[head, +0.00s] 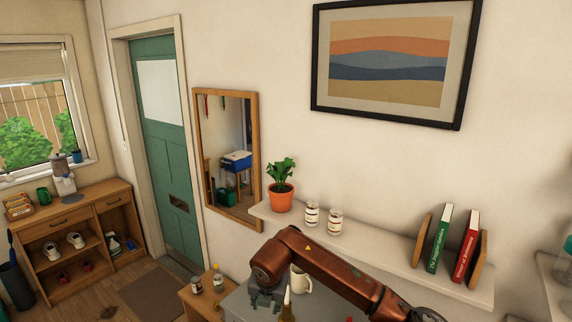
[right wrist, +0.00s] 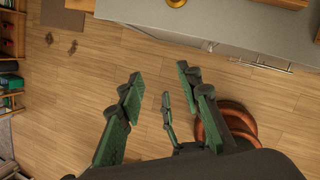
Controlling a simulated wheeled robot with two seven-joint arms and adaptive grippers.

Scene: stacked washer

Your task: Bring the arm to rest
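My right arm comes in from the lower right in the head view, copper-coloured and bent at a joint. Its right gripper (head: 265,299) hangs down at the bottom of the picture, over or in front of a grey surface. In the right wrist view the right gripper (right wrist: 163,88) shows its green-padded fingers spread apart. Nothing is between them, and wooden floor lies below. My left gripper is not in view.
A white mug (head: 301,282) and a bottle (head: 287,309) are close to the right gripper. A wall shelf (head: 390,262) holds a potted plant (head: 281,197), two jars and books. A grey-topped counter (right wrist: 190,30) lies ahead in the wrist view.

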